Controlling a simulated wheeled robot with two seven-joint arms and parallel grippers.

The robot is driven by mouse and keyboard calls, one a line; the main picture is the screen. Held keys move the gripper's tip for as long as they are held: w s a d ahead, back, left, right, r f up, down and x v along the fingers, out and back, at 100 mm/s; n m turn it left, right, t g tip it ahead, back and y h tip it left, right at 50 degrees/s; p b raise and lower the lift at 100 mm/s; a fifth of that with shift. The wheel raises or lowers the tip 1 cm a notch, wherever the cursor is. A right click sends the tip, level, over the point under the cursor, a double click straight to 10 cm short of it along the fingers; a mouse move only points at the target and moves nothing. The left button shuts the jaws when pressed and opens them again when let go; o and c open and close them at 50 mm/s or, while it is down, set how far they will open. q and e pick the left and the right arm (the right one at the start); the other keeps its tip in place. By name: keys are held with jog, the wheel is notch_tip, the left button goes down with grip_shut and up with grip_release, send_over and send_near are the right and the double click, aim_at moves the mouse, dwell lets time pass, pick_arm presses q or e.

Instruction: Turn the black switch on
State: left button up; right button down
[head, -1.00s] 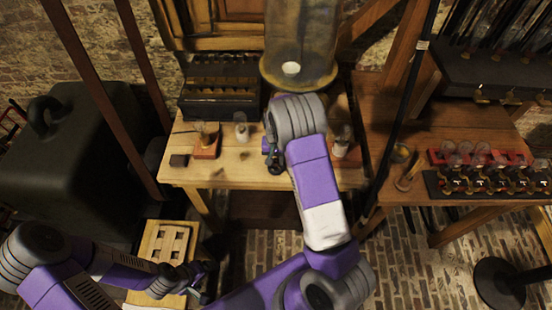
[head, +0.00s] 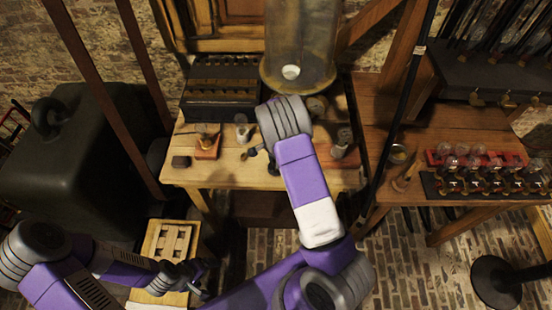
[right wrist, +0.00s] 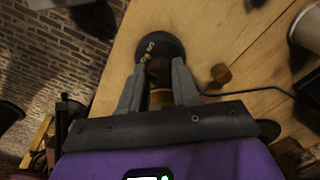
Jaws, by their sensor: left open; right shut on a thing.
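The black switch shows in the right wrist view as a round black base (right wrist: 172,46) with pale lettering, standing on the wooden table. Its dark handle (right wrist: 158,68) is between the fingers of my right gripper (right wrist: 157,72), which is shut on it. In the head view my right gripper (head: 262,154) is low over the table's front part, and my wrist hides much of the switch. My left gripper (head: 196,277) is open and empty, low at the front left, by a light wooden block with slots (head: 150,246).
The wooden table (head: 230,175) also holds a small brass device on a reddish base (head: 207,150) and a dark box (head: 222,112). A large glass jar (head: 300,45) stands behind my right wrist. A second table at right bears a row of small jars (head: 480,182).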

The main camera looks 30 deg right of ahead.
jog(key=m+p, duration=0.1)
jog(key=m, duration=0.3)
jog(key=shift+r+m, duration=0.1)
jog(key=shift+m, duration=0.2)
jog(key=shift+m+p, duration=0.7)
jog(key=shift+m, duration=1.3)
jog(key=c, duration=0.8)
grip_release()
notch_tip(320, 180, up, 8)
jog(key=shift+f+p, duration=0.25)
jog(key=shift+p, duration=0.15)
jog(key=shift+s+f, duration=0.1)
